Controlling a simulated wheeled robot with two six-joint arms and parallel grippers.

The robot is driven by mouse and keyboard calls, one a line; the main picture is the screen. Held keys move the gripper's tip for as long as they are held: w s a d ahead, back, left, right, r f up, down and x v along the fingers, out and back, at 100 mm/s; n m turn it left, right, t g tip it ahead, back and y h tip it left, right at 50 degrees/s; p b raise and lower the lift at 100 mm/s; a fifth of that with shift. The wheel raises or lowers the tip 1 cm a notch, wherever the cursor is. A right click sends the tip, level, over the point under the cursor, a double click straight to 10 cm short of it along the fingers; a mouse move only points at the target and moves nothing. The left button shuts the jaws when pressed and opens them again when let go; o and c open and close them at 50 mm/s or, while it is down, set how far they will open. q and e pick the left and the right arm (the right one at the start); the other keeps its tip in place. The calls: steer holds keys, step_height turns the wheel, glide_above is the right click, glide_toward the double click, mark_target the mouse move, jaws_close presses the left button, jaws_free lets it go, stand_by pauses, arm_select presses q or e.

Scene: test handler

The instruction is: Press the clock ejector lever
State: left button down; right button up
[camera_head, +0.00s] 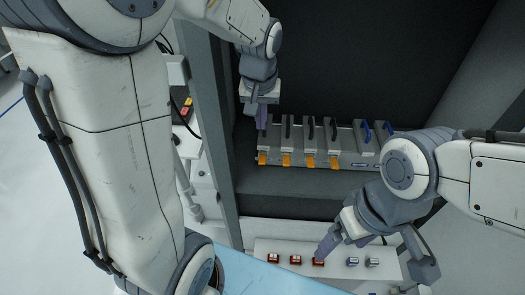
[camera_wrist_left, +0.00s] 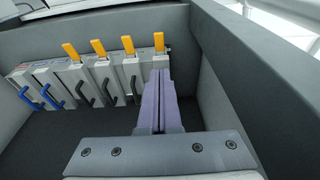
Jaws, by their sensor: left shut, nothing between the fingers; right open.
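A row of grey modules (camera_head: 300,142) stands in a dark bay, several with orange ejector levers along the front. The leftmost orange lever (camera_head: 262,157) in the head view is the rightmost lever (camera_wrist_left: 158,42) in the left wrist view. I cannot read which module is the clock. My left gripper (camera_head: 262,122) is shut and empty, pointing down at the leftmost module. In the left wrist view its closed fingertips (camera_wrist_left: 160,76) are just below that lever in the picture; contact cannot be told. My right gripper (camera_head: 376,262) is open and empty above the front panel.
Black handles (camera_head: 333,130) and blue handles (camera_head: 365,131) stand on the modules. Several small red (camera_head: 296,259) and blue-grey (camera_head: 352,262) parts sit on a white front panel (camera_head: 262,246). Bay walls (camera_wrist_left: 250,75) stand close beside my left gripper.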

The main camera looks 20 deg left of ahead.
arm_select(q)
steer(key=shift+f, duration=0.1)
glide_toward(262, 161)
steer(key=f, duration=0.1)
steer(key=w+f, duration=0.1)
steer(key=f, duration=0.3)
steer(key=shift+w+a+f, duration=0.15)
steer(key=shift+w+a, duration=0.1)
steer(key=shift+w, duration=0.05)
steer(key=shift+f, duration=0.55)
steer(key=shift+s+f, duration=0.1)
steer(key=f+b, duration=0.1)
steer(key=s+b, duration=0.1)
steer(key=shift+s+d+f+b, duration=0.15)
steer(key=shift+d+f+b, duration=0.05)
steer(key=shift+f+b, duration=0.2)
steer(key=shift+r, duration=0.1)
steer(key=shift+r+p, duration=0.75)
